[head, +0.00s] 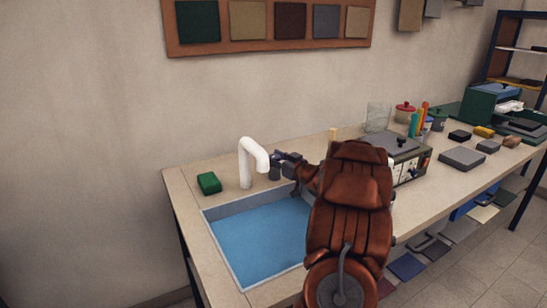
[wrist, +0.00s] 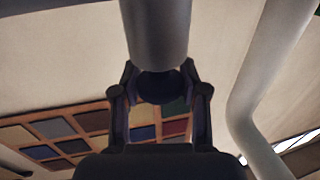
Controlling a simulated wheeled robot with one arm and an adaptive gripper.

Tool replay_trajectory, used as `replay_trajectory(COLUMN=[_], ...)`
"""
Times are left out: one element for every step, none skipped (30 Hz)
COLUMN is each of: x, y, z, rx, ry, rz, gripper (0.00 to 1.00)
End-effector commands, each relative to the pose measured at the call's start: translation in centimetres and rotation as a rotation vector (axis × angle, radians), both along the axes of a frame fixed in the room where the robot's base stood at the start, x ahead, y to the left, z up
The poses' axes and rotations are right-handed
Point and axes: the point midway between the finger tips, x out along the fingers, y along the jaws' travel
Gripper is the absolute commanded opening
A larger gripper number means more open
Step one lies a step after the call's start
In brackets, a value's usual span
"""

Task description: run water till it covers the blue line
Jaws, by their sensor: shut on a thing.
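A white curved tap spout (head: 246,160) rises at the back edge of the sink (head: 206,222). The sink is a sunken basin showing a flat blue surface (head: 255,240); I cannot tell how deep any water is. I cannot make out a blue line. My gripper (head: 280,164) is just right of the spout, shut on a dark round knob (wrist: 158,88). In the wrist view the knob sits between the fingers, under a thick grey cylinder (wrist: 157,30). The pale spout (wrist: 247,95) shows to its right. My brown arm hides the sink's right side. No stream shows below the spout.
A green sponge (head: 209,183) lies left of the spout. To the right stand a grey-topped box (head: 397,146), a glass jar (head: 377,117), a red-lidded pot (head: 405,113) and small blocks. A swatch board (head: 270,48) hangs on the wall.

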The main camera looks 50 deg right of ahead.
Motion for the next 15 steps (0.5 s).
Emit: replay_trajectory(x=[-0.08,-0.08,-0.07,-0.06,-0.04,-0.02,-0.01,-0.01,0.00,0.01,0.02,0.02,0.03,0.04,0.04], y=[-0.09,-0.09,-0.08,-0.06,-0.05,-0.03,-0.01,0.00,0.03,0.03,0.04,0.05,0.06,0.06,0.07], z=[0.05,0.04,0.04,0.03,0.02,0.01,0.00,0.00,0.00,0.00,-0.01,-0.01,-0.02,-0.02,-0.02], rx=[0.000,0.000,0.000,0.000,0.000,0.000,0.000,0.000,0.000,0.000,0.000,0.000,0.000,0.000,0.000], ry=[-0.001,-0.001,-0.001,-0.001,0.000,0.000,0.000,0.000,0.000,0.000,0.000,0.000,0.001,0.001,0.001], rz=[-0.002,-0.002,-0.002,-0.002,-0.002,-0.001,-0.001,-0.001,0.000,0.000,0.000,0.000,0.000,0.000,0.001], gripper=[0.46,0.49,0.53,0.56,0.59,0.63,0.66,0.70,0.70,0.70,0.70,0.70,0.70,0.70,0.70])
